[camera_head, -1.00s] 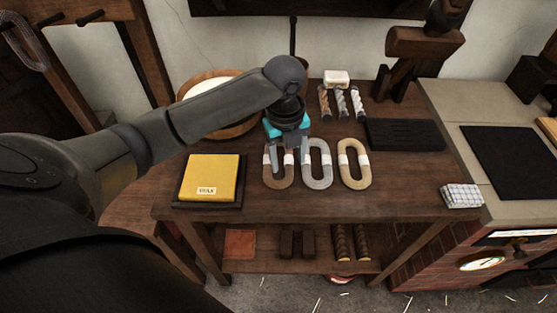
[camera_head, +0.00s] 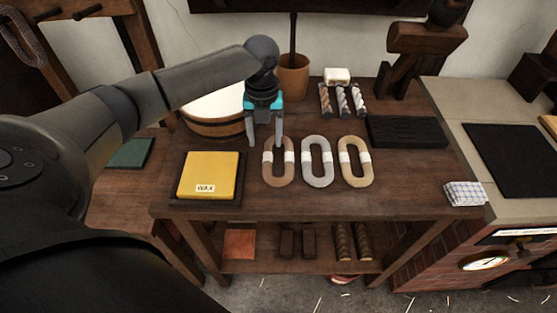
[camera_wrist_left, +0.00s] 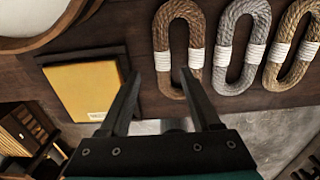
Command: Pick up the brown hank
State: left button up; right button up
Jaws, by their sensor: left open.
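The brown hank (camera_head: 277,184) is an oval rope loop with white wraps, lying flat on the wooden table, leftmost of three hanks. It also shows in the left wrist view (camera_wrist_left: 160,38). My left gripper (camera_head: 265,145) is open and empty, pointing down at the hank's upper left. In the left wrist view its fingertips (camera_wrist_left: 161,74) appear either side of the hank's left strand, with the right tip overlapping the loop's inside. I cannot tell the height gap. A grey hank (camera_head: 318,183) and a tan hank (camera_head: 356,183) lie to the right. My right gripper is out of view.
A yellow wax block (camera_head: 208,173) on a dark tray is left of the hanks. A round wooden tub (camera_head: 215,129) and a brown pot (camera_head: 293,78) stand behind. Several twisted rope pieces (camera_head: 342,100) and a black slatted block (camera_head: 406,132) are at back right.

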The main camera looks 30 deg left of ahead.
aim_at(268, 156)
pick_arm(q)
notch_tip(268, 156, down, 6)
jog(key=shift+w+d+r+b, duration=0.1)
jog(key=shift+d+b, duration=0.05)
jog(key=shift+b, duration=0.45)
grip_shut()
dwell(0.4)
